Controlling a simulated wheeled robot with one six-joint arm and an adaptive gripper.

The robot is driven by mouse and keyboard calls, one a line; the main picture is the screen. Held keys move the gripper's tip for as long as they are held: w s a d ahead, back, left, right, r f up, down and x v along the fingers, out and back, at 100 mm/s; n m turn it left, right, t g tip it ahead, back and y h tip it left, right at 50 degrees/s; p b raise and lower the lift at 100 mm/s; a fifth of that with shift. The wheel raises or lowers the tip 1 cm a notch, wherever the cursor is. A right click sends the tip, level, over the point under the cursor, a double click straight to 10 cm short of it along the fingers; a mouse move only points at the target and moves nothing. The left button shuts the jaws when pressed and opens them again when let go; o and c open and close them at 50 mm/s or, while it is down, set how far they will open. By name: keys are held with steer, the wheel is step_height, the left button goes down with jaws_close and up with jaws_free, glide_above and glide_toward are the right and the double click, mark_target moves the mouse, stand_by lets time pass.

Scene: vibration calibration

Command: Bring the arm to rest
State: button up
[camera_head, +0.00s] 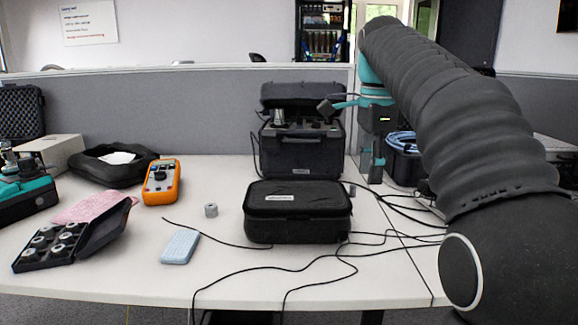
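My arm (450,110) rises from the lower right, sleeved in ribbed dark grey, and reaches toward the back of the table. My gripper (375,168) appears to point down below the wrist, near the grey partition. It is small and seen edge-on, so whether its fingers are open is unclear. I see nothing held.
The white table (120,270) carries an open black case (303,150), a closed black case (297,222), an orange meter (161,182), a small grey cylinder (211,210), a light blue device (180,247) and a box of weights (60,245). Black cables (330,262) cross the front right.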

steer(key=s+f+n+t, duration=0.5)
steer(key=s+f+n, duration=1.2)
steer(key=s+f, duration=0.6)
steer(key=shift+s+d, duration=0.2)
steer(key=shift+d, duration=0.1)
steer(key=shift+o, duration=0.2)
stand_by(1.8)
